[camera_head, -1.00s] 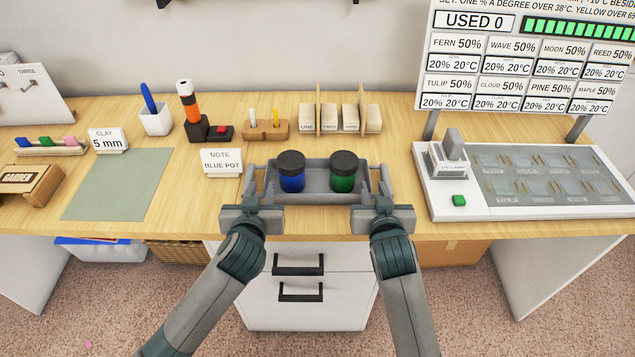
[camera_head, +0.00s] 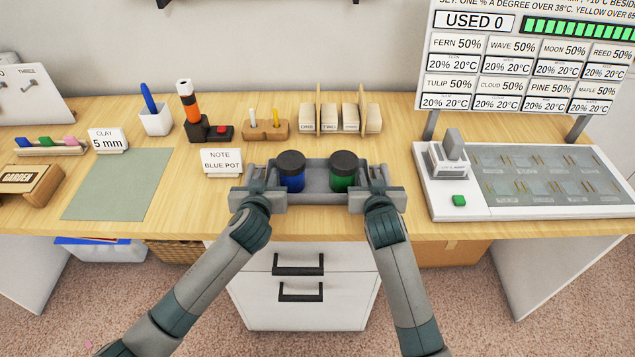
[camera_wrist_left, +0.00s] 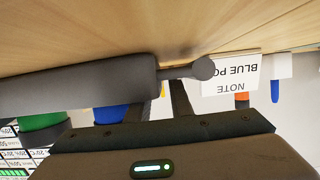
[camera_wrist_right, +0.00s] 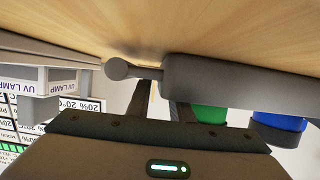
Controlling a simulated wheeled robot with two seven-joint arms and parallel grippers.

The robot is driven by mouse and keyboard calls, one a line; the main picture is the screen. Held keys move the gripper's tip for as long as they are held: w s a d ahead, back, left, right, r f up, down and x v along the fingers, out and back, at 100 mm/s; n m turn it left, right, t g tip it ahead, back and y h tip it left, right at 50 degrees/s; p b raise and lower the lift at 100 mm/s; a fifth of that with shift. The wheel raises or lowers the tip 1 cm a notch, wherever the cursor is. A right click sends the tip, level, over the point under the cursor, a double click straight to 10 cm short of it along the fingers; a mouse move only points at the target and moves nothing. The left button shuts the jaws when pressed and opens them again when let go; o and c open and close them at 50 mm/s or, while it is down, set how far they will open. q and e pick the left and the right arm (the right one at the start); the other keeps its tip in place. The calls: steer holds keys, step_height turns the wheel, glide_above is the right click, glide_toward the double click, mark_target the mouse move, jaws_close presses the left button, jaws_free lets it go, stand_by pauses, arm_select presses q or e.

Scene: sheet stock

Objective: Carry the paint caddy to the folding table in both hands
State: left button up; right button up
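The paint caddy (camera_head: 317,198) is a grey open tray at the front edge of the wooden desk. It holds a blue pot (camera_head: 291,172) and a green pot (camera_head: 343,172), both upright with black lids. My left gripper (camera_head: 256,187) is at the caddy's left end and my right gripper (camera_head: 377,187) at its right end. Each wrist view shows two fingers a small gap apart, reaching to a short stem with a round knob on the caddy's end, in the left (camera_wrist_left: 203,69) and right (camera_wrist_right: 117,69). Whether the fingers press on it is hidden. No folding table shows.
The note card (camera_head: 222,162) stands close behind my left gripper. The UV lamp station (camera_head: 520,213) is to the right. A pen cup (camera_head: 156,122), a sorter (camera_head: 340,122) and a green mat (camera_head: 118,184) are also on the desk. Drawers (camera_head: 300,300) are below.

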arm_select(q)
jaws_close()
arm_select(e)
jaws_close()
arm_select(q)
steer(key=shift+r, duration=0.2)
arm_select(e)
steer(key=shift+r, duration=0.2)
